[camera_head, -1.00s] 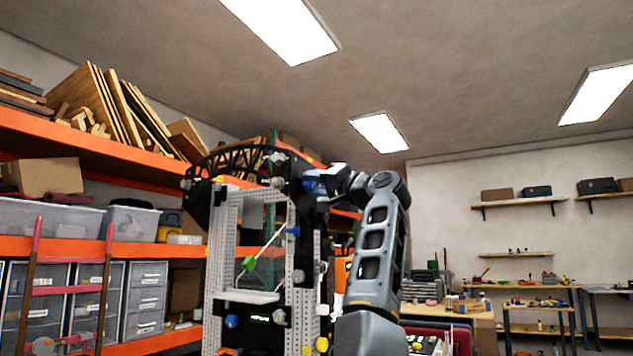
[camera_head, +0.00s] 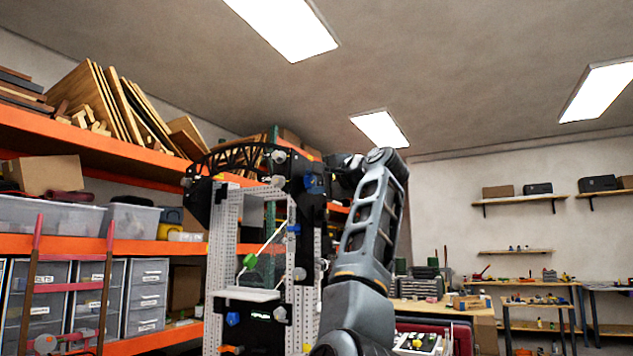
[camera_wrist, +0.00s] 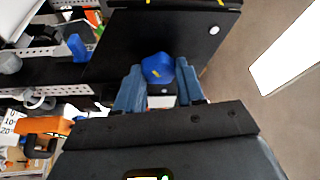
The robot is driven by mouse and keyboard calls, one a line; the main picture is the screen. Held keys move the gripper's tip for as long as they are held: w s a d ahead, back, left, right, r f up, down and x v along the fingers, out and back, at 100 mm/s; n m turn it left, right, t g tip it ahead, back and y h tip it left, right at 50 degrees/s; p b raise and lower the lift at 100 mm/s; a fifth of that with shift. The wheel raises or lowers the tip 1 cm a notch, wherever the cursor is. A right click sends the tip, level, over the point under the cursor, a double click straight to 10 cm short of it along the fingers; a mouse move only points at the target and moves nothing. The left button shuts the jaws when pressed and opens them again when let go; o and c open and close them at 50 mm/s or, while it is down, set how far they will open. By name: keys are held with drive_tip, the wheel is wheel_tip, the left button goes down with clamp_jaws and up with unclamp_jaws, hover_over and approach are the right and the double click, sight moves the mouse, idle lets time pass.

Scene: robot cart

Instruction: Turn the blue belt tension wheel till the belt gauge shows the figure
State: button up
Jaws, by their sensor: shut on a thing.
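The blue wheel (camera_wrist: 158,69) with a small yellow mark shows in the wrist view, in front of a black plate. My gripper (camera_wrist: 160,84) has its two blue-grey fingers on either side of the wheel, shut on it. In the head view the blue wheel (camera_head: 313,182) sits at the upper right of the perforated metal frame, with my arm reaching up to it from the right. My fingertips are hard to make out there. A small dark display (camera_head: 262,314) with light text is low on the frame; its figure is too small to read.
The machine frame (camera_head: 226,240) carries other knobs, among them a blue one (camera_head: 233,319) low down and a green one (camera_head: 250,260). Orange shelving (camera_head: 140,247) with bins stands behind at left. A workbench (camera_head: 440,308) stands behind my arm at right.

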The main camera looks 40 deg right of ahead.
idle(0.3)
drive_tip(key=o, duration=1)
drive_tip(key=shift+o, duration=0.2)
drive_tip(key=s+b, duration=0.2)
drive_tip(key=s, duration=0.5)
drive_tip(key=shift+s+f+b, duration=0.35)
drive_tip(key=shift+s+b, duration=0.05)
drive_tip(key=shift+a+f, duration=0.1)
